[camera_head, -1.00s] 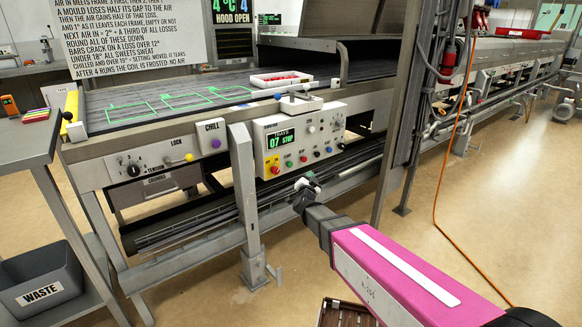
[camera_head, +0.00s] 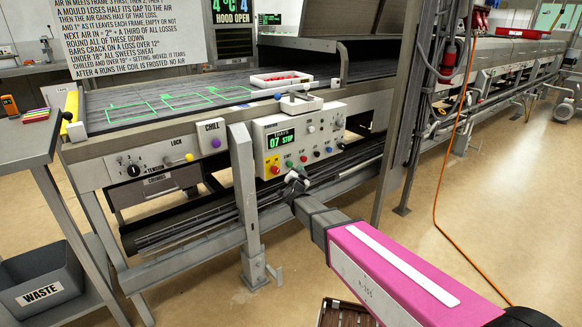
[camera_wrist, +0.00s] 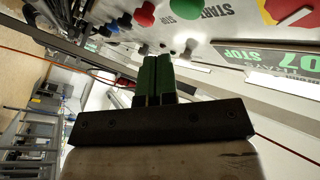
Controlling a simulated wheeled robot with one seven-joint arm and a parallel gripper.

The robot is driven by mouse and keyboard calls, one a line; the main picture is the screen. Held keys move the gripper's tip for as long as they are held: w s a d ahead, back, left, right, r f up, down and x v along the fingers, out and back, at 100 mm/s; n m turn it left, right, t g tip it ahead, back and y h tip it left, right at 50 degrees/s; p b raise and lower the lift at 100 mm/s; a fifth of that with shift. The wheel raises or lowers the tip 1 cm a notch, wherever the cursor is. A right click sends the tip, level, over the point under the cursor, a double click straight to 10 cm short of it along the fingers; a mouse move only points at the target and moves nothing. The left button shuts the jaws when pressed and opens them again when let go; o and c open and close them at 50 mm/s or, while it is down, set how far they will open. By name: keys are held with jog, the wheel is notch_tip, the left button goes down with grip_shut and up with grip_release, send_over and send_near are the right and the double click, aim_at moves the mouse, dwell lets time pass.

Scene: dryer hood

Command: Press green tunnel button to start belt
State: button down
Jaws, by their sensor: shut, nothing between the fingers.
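The control panel (camera_head: 300,137) on the belt's front side has a lit display (camera_head: 280,138) reading "07 STOP". Its row of buttons includes a green button (camera_head: 289,164) just right of the red knob on yellow. In the wrist view a green button (camera_wrist: 187,48) sits near the START lettering, and a red button (camera_wrist: 145,14) near the STOP lettering. My gripper (camera_head: 295,180) is just below the panel's button row in the head view. I cannot tell contact.
A red knob on yellow (camera_head: 275,169) is at the panel's lower left. A tray of red pieces (camera_head: 282,79) is on the belt edge above. A grey post (camera_head: 245,195) stands left of my gripper. A tall metal upright (camera_head: 398,120) is to the right.

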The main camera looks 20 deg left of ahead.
aim_at(290, 165)
jog(key=shift+w+a, duration=0.65)
jog(key=shift+a, duration=0.2)
jog(key=shift+w+a, duration=0.1)
dwell(1.4)
jog(key=shift+w+a, duration=0.15)
jog(key=shift+a, duration=0.05)
